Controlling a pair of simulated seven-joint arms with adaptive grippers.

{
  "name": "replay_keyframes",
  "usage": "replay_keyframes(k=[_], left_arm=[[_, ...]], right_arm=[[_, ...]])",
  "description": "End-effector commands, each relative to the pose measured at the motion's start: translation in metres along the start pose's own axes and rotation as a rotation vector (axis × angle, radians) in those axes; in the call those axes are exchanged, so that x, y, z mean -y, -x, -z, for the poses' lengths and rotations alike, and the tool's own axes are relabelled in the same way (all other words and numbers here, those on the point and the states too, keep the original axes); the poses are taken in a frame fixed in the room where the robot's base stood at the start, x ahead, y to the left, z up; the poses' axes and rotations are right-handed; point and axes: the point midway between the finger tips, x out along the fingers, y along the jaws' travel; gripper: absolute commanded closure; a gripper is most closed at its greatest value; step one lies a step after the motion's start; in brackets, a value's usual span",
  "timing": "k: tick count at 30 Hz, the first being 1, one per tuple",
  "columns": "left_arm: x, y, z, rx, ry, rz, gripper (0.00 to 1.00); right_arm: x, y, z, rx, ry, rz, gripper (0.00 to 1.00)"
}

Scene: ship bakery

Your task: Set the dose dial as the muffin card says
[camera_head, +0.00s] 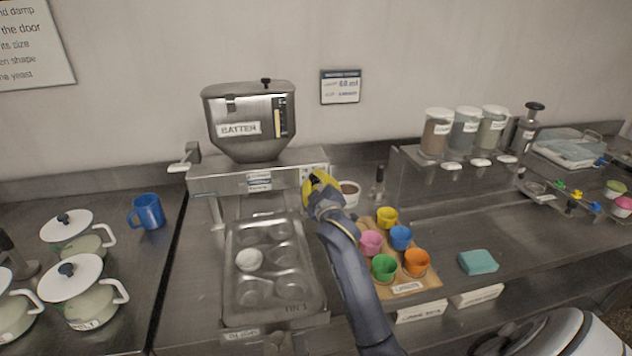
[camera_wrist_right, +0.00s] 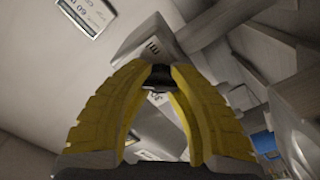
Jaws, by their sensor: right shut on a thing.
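The steel batter hopper (camera_head: 252,108) stands on a steel dispenser body (camera_head: 215,177) at the back centre. My right gripper (camera_head: 318,180) is at the right end of the dispenser's front, where it largely hides the dose dial in the head view. In the right wrist view, its yellow fingers close at their tips on the dark dose dial (camera_wrist_right: 160,76). Parts of a white scale plate show around the dial, but its setting cannot be read. A small dark-framed card (camera_head: 340,86) hangs on the wall; its text is too small to read surely. My left gripper is not in view.
A muffin tin (camera_head: 232,297) with a white mound in one cup lies below the dispenser. Coloured cups stand on a wooden board (camera_head: 425,284) to the right of my arm. A blue mug (camera_head: 147,211) and lidded pots (camera_head: 83,290) stand at left.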

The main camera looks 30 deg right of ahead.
Motion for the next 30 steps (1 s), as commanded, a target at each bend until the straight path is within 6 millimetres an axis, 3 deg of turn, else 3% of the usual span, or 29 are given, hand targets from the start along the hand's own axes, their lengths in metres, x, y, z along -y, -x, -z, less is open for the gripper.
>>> replay_keyframes(k=[20, 21, 30], left_arm=[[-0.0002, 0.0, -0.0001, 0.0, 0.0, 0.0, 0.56], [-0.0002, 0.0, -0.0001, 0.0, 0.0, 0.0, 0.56], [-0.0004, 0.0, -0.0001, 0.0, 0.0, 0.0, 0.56]], right_arm=[[-0.0015, -0.0006, -0.0034, 0.007, -0.053, -0.003, 1.0], [-0.0015, -0.0006, -0.0035, 0.007, -0.053, -0.003, 0.78], [-0.0003, -0.0002, -0.0018, 0.004, -0.054, -0.001, 0.43]])
